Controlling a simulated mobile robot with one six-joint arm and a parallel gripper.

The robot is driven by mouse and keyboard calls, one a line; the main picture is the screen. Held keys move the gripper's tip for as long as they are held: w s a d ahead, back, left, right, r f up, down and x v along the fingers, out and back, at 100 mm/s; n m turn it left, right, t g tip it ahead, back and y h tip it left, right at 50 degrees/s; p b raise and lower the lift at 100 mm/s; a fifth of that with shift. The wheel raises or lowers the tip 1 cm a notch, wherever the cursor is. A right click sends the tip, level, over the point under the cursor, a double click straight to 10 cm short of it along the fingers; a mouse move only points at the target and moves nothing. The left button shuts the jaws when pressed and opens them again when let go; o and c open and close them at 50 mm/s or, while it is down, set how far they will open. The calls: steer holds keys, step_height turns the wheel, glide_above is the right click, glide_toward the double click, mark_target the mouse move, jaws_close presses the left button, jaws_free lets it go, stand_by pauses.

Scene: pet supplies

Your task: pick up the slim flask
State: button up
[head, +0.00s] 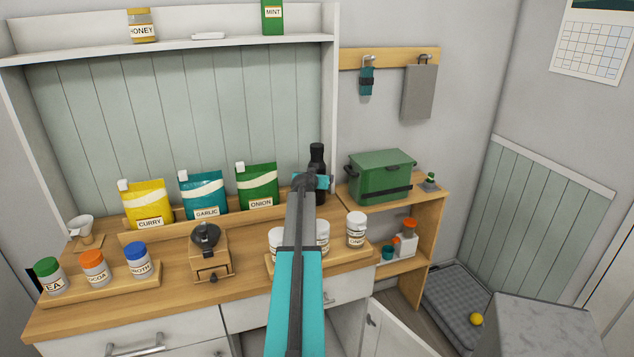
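A slim dark bottle (317,157), the only thing here that looks like the slim flask, stands upright at the back right of the wooden counter in the head view. Its neck and upper part show; the arm hides some of its lower part. My gripper (311,181) is at the far end of my outstretched arm, in front of the bottle in the picture. The wrist hides the fingers, so I cannot tell whether they are open, shut, or touching the bottle.
Curry (149,206), garlic (203,196) and onion (257,186) pouches stand left of the bottle. A wooden grinder (209,257) and lidded jars (356,230) stand nearer. A green box (381,176) sits on the side shelf at right. A cupboard door (392,333) hangs open below.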

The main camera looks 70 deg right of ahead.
mark_target(317, 153)
stand_by(0.4)
steer(key=c, duration=1.4)
steer(key=shift+o, duration=0.2)
steer(key=shift+r, duration=0.15)
steer(key=shift+r+b, duration=1.3)
steer(key=shift+r, duration=3.6)
